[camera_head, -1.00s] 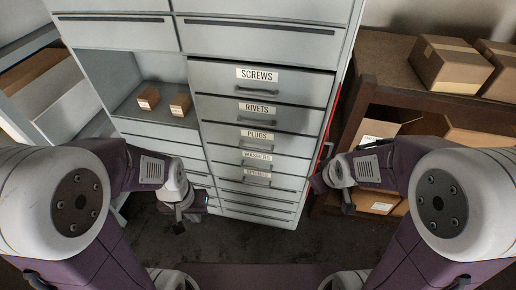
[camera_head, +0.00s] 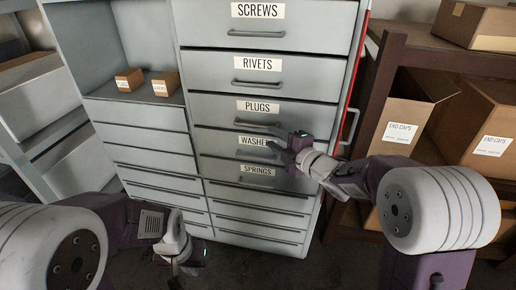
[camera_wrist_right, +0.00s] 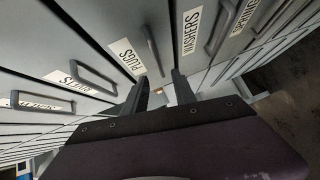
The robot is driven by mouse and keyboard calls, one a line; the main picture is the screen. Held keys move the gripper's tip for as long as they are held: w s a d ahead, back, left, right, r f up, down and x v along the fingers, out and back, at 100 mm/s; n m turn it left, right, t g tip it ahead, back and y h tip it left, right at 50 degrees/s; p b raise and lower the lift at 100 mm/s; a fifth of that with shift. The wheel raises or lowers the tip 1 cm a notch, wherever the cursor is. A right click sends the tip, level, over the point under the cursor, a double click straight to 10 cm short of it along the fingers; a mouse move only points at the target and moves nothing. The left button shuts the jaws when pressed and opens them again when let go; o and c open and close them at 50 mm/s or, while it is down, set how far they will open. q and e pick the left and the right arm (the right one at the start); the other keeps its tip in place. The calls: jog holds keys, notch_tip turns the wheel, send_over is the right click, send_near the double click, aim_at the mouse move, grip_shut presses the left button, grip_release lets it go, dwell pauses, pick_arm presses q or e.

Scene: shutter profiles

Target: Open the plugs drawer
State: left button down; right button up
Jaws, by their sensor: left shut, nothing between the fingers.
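The plugs drawer (camera_head: 213,107) is a grey front with a white PLUGS label and a bar handle (camera_head: 255,126). It sits closed in the cabinet, below the rivets drawer and above the washers drawer. My right gripper (camera_head: 270,142) is in front of the cabinet at the plugs and washers fronts and covers part of the washers label. In the right wrist view its fingers (camera_wrist_right: 160,90) are apart, with the plugs handle (camera_wrist_right: 152,50) ahead between them; contact cannot be told. My left gripper (camera_head: 183,270) is shut and empty, low at the cabinet's left.
Screws (camera_head: 258,12), rivets (camera_head: 258,63) and springs (camera_head: 258,170) drawers are closed. Two small boxes (camera_head: 165,84) stand in the open left compartment. A brown shelf (camera_head: 377,95) with end caps boxes (camera_head: 397,115) stands close on the right.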

jog(key=x, duration=0.9)
jog(key=shift+r, duration=0.1)
grip_shut()
dwell(1.2)
